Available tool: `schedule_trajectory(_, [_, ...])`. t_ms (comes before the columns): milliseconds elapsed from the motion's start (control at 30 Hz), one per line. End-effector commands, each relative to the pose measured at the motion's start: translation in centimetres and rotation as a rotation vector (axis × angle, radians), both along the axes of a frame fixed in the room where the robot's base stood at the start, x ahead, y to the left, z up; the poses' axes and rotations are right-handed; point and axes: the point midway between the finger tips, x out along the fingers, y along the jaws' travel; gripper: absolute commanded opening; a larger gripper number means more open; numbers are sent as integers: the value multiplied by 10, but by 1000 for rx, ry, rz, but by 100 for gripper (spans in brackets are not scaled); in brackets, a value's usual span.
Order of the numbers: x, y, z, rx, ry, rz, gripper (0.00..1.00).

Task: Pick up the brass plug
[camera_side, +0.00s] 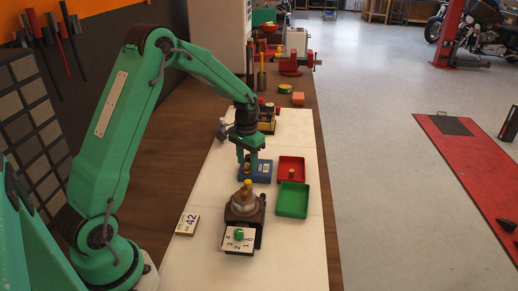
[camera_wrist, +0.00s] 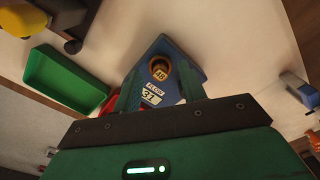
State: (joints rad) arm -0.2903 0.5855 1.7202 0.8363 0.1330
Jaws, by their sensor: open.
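My gripper (camera_side: 247,160) is open and points down over the blue tray (camera_side: 263,173). Another small brass-coloured piece (camera_side: 291,174) stands in the red tray (camera_side: 283,162).
A green tray (camera_side: 292,201) lies in front of the red tray. A dark fixture with a rounded metal body and yellow top (camera_side: 245,203) stands nearer the camera, with a numbered plate (camera_side: 237,240). A card marked 42 (camera_side: 187,223) lies at left. A red vise (camera_side: 291,62) is farther back.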

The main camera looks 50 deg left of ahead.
Motion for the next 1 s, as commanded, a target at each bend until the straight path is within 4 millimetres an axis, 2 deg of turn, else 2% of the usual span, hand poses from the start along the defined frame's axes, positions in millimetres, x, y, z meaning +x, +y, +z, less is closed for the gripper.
schedule_trajectory(533, [0, 0, -3, 0, 0, 0, 41])
schedule_trajectory(567, [0, 0, -3, 0, 0, 0, 39])
schedule_trajectory(767, [0, 0, -3, 0, 0, 0, 0])
schedule_trajectory(1000, [0, 0, -3, 0, 0, 0, 0])
